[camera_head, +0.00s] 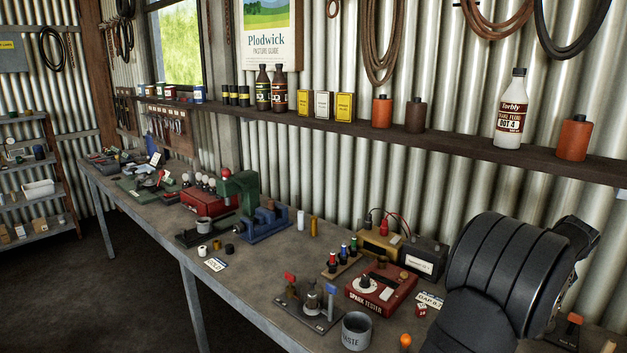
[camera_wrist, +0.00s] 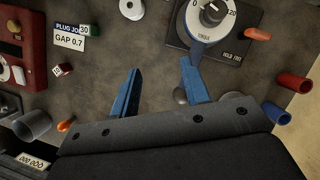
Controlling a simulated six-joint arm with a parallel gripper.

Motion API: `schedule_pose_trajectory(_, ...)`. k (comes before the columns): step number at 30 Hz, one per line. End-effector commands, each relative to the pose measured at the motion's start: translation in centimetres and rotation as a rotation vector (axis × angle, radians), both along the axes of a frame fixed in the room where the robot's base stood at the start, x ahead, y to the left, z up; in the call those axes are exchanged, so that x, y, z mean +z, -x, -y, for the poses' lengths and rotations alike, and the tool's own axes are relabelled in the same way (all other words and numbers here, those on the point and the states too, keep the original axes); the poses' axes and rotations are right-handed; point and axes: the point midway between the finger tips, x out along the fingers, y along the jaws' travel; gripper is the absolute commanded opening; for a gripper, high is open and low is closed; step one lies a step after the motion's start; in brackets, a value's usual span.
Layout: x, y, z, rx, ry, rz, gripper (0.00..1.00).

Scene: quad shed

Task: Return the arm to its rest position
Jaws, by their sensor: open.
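My gripper (camera_wrist: 160,68) shows in the wrist view as two blue fingers, spread apart with only bare grey benchtop seen between them. It holds nothing. It points down at the bench, just below a dial gauge marked "TORQUE" (camera_wrist: 212,14) on a dark base. The right finger's tip is close to the gauge's lower edge in the picture; I cannot tell whether they touch. Small rounded metal pieces show partly behind the right finger. In the head view my dark arm fills the lower right, and my gripper is hidden.
The bench (camera_head: 262,268) carries a red spark tester (camera_head: 381,287), a grey waste cup (camera_head: 356,331), a black battery (camera_head: 424,257) and a blue vise (camera_head: 265,226). A shelf (camera_head: 470,152) with bottles runs along the wall. A red cylinder (camera_wrist: 293,82) and blue cup (camera_wrist: 275,113) lie right of my fingers.

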Motion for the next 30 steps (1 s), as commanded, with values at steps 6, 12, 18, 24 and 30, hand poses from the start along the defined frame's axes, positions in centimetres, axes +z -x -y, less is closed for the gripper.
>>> schedule_pose_trajectory(6,-0.3,0.9,4.4,-0.081,0.000,0.000,0.43)
schedule_pose_trajectory(12,-0.5,2.2,8.2,-0.157,0.001,-0.002,0.43)
schedule_pose_trajectory(18,-0.9,3.7,11.9,-0.237,0.002,-0.001,0.43)
schedule_pose_trajectory(24,-1.4,5.6,15.4,-0.317,0.003,-0.001,0.43)
schedule_pose_trajectory(30,-1.9,7.7,18.6,-0.398,0.005,0.000,0.43)
